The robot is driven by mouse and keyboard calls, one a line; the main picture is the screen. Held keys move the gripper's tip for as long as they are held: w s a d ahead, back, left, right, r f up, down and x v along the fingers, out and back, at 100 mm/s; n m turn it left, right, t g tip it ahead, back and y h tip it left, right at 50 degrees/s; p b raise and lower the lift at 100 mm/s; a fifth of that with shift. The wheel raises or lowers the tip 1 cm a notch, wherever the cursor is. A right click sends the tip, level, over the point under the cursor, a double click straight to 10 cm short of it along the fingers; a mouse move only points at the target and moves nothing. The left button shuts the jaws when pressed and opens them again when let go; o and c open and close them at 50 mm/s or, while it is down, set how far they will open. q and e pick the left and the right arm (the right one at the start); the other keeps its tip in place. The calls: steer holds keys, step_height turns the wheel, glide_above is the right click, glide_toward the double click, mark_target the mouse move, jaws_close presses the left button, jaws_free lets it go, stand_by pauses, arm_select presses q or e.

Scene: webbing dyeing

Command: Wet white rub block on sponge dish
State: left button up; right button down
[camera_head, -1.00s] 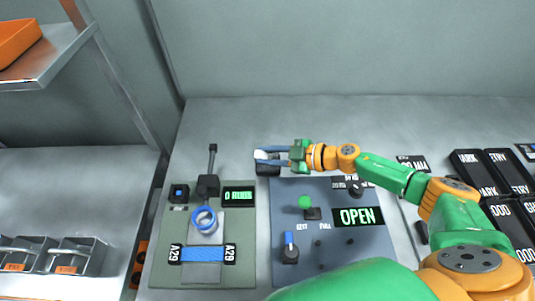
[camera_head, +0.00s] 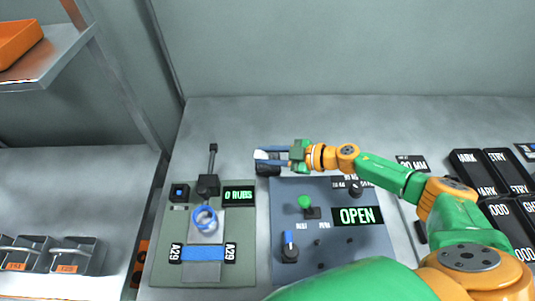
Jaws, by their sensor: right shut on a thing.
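My right gripper (camera_head: 276,156) is shut on the small white rub block (camera_head: 261,155), whose pale end shows between the blue fingertips. It is held at a small dark dish (camera_head: 267,169) behind the blue-grey panel. The dish is mostly hidden under the gripper, and I cannot tell whether its sponge and the block touch. My left gripper is not in view.
A green-grey board (camera_head: 162,264) holds a blue webbing strip (camera_head: 203,253), a blue ring (camera_head: 204,219) and a display (camera_head: 239,196) reading "0 RUBS". The blue-grey panel (camera_head: 355,255) shows "OPEN". Black labelled trays (camera_head: 478,172) stand at right, metal bins (camera_head: 82,256) at left.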

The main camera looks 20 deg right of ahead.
step_height(320, 180, up, 7)
steer(key=p, duration=0.6)
steer(key=shift+p, duration=0.4)
